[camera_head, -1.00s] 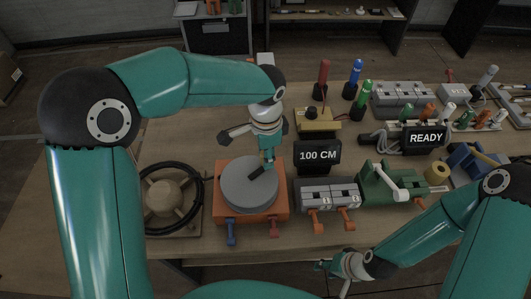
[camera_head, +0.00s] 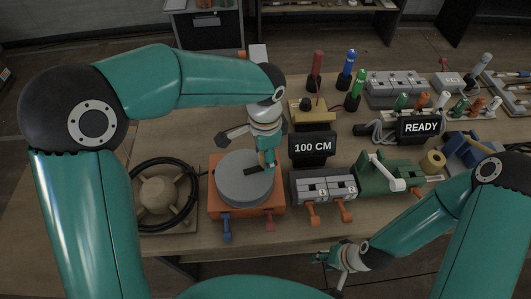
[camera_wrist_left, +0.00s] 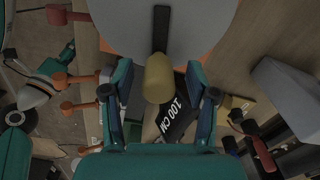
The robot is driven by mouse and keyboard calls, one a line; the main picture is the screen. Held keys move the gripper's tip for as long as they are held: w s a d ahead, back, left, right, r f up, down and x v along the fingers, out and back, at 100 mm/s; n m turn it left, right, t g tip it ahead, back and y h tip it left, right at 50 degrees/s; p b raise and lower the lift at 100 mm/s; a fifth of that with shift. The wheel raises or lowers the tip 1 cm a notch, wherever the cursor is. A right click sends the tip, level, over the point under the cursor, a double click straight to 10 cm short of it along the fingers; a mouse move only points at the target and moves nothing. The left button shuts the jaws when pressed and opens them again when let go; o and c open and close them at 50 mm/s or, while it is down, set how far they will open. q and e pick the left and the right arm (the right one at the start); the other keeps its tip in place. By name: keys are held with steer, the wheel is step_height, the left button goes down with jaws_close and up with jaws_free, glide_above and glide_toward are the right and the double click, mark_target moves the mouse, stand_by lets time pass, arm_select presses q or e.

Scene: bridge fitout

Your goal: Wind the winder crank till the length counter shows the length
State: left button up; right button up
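The winder (camera_head: 219,197) is an orange box with a grey round disc (camera_head: 240,189) on top. Its crank is a black bar (camera_head: 246,171) with a yellow knob, which shows clearly in the left wrist view (camera_wrist_left: 158,80). My left gripper (camera_head: 268,160) points down at the knob. In the wrist view its two fingers (camera_wrist_left: 158,88) stand on either side of the knob, with gaps visible. A black display (camera_head: 313,146) behind the winder reads "100 CM"; another display (camera_head: 421,127) reads "READY". My right gripper (camera_head: 337,262) hangs near the table's front edge; its fingers are too small to read.
A beige reel with black cable (camera_head: 160,195) lies left of the winder. Right of it stand a grey clamp block (camera_head: 322,186) with orange levers and a green device (camera_head: 385,178) with a white handle. Red, blue and green markers (camera_head: 346,70) stand behind.

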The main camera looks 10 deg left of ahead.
arm_select(q)
steer(key=shift+r, duration=0.25)
step_height(320, 180, up, 5)
steer(key=p, duration=0.4)
steer(key=shift+r, duration=0.95)
step_height(320, 180, up, 12)
steer(key=shift+f, duration=0.1)
